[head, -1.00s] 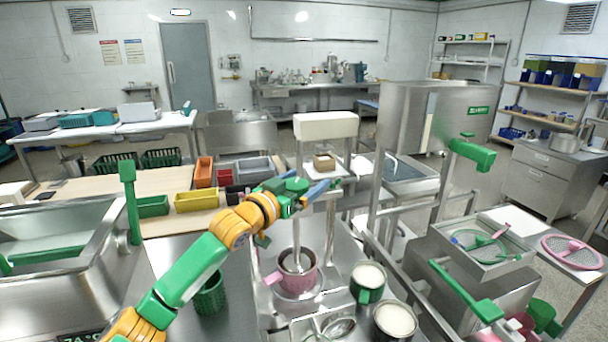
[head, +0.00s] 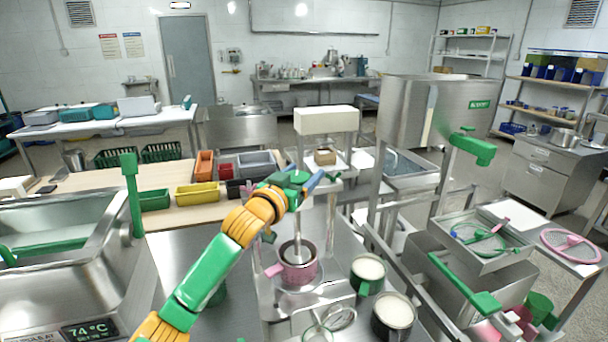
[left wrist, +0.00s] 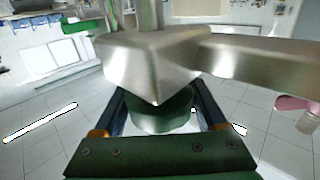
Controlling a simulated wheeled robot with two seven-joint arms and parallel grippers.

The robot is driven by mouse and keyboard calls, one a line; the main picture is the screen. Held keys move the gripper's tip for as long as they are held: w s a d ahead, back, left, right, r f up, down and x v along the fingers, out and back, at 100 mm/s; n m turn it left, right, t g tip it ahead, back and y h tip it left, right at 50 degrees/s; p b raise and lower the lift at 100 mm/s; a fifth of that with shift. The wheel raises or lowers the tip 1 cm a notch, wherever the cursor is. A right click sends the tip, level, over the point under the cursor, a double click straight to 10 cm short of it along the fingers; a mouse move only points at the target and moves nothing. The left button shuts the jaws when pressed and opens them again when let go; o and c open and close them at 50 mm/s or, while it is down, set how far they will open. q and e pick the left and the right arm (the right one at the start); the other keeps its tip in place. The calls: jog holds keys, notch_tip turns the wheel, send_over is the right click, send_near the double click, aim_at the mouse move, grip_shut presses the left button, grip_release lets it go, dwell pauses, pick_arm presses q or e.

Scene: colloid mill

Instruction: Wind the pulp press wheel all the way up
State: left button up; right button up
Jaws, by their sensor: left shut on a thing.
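My left gripper (head: 312,181) is at the steel stand with the white top block (head: 326,120), in front of its column. In the left wrist view its two dark fingers (left wrist: 163,112) are shut on a round green knob (left wrist: 163,122). A broad steel part (left wrist: 155,65) lies just beyond the knob; I take these for the press wheel's knob and metalwork. In the head view my gripper and wrist hide the wheel, so its turn angle cannot be told. Below, a steel shaft goes down into a pink pot (head: 297,273). My right gripper is not in view.
The steel mill (head: 430,110) stands to the right. A steel basin (head: 60,270) with a green upright lever (head: 131,195) is at left.

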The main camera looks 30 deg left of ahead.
aim_at(296, 183)
pick_arm(q)
jog(key=n+y, duration=0.2)
jog(key=y, duration=0.1)
jog(key=g+y, duration=0.1)
jog(key=shift+a+n, duration=0.25)
jog(key=shift+n, duration=0.15)
jog(key=n+y, duration=0.1)
jog(key=g+y+b, duration=0.1)
jog(key=shift+s+a+f+n+y, duration=0.2)
jog(key=shift+n+y, duration=0.1)
jog(key=shift+n, duration=0.1)
jog(key=n+g+y+b, duration=0.2)
jog(key=y, duration=0.1)
jog(key=a+n+g+y+b, duration=0.1)
jog(key=n+g+y, duration=0.1)
jog(key=shift+s, duration=0.3)
jog(key=shift+s+a+r+n+g+y+b, duration=0.15)
jog(key=shift+n+g+y+b, duration=0.25)
jog(key=shift+n+g+y, duration=0.3)
jog(key=shift+s+r+n+g+y+b, duration=0.15)
jog(key=shift+n+g+y+b, duration=0.3)
jog(key=shift+g, duration=0.45)
jog(key=shift+f, duration=0.1)
jog(key=o, duration=1.3)
jog(key=shift+a, duration=0.1)
jog(key=b+v, duration=0.3)
jog(key=v, duration=0.4)
